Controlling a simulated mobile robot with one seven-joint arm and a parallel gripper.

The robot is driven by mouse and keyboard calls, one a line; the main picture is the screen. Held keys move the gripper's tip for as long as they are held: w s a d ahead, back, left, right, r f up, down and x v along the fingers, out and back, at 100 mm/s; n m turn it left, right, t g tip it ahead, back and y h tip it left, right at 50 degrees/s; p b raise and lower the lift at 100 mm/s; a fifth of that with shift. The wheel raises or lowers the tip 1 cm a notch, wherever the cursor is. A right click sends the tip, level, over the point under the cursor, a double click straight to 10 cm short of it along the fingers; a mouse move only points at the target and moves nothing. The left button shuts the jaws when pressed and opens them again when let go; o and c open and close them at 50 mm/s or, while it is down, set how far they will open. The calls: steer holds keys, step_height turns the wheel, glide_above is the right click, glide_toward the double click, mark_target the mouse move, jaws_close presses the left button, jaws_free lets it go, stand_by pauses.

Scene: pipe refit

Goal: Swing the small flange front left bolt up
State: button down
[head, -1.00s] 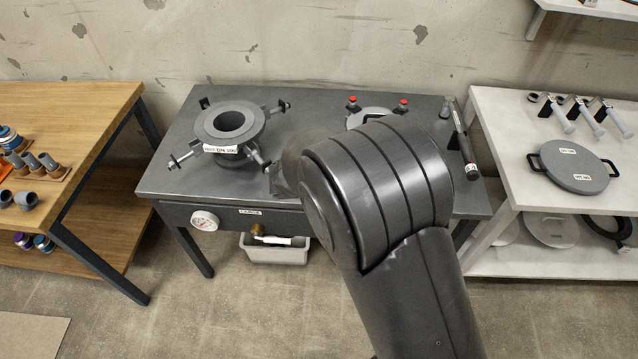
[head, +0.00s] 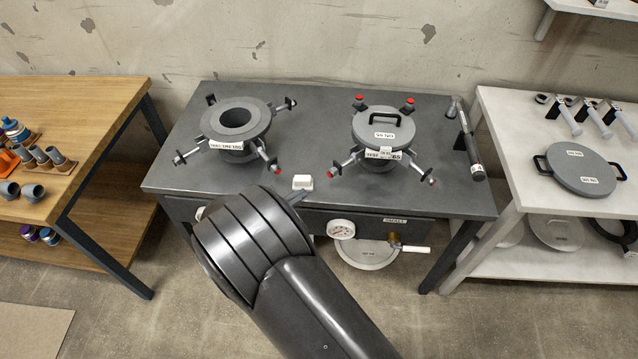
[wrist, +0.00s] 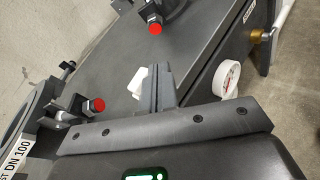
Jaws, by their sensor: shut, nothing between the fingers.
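The small flange (head: 378,160) stands on the right of the bench, with a grey handled lid (head: 384,128) on it. Its front left bolt (head: 345,164) lies swung outward and down, its red tip pointing left; a red-tipped bolt, apparently this one, shows at the top of the wrist view (wrist: 155,27). The front right bolt (head: 420,175) also lies outward. The two rear bolts show red tips at the back of the lid. My gripper (head: 300,197) is shut and empty, left of and nearer than the front left bolt, apart from it. Its fingers show in the wrist view (wrist: 157,88).
The large flange (head: 236,119) stands left with its bolts splayed out; one red tip (wrist: 97,105) is close to my gripper. A small white block (head: 302,182) lies on the bench between the flanges. A hammer-like tool (head: 467,140) lies at the right edge. Gauges sit on the bench front.

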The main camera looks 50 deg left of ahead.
glide_toward(342, 165)
steer(key=w+f, duration=0.1)
steer(key=w+a+f, duration=0.1)
steer(key=f, duration=0.1)
steer(key=w+f, duration=0.1)
steer(key=f, duration=0.1)
steer(key=shift+w+a, duration=0.15)
steer(key=shift+a, duration=0.1)
steer(key=shift+r, duration=0.1)
steer(key=shift+r+g, duration=0.25)
steer(key=shift+g, duration=0.15)
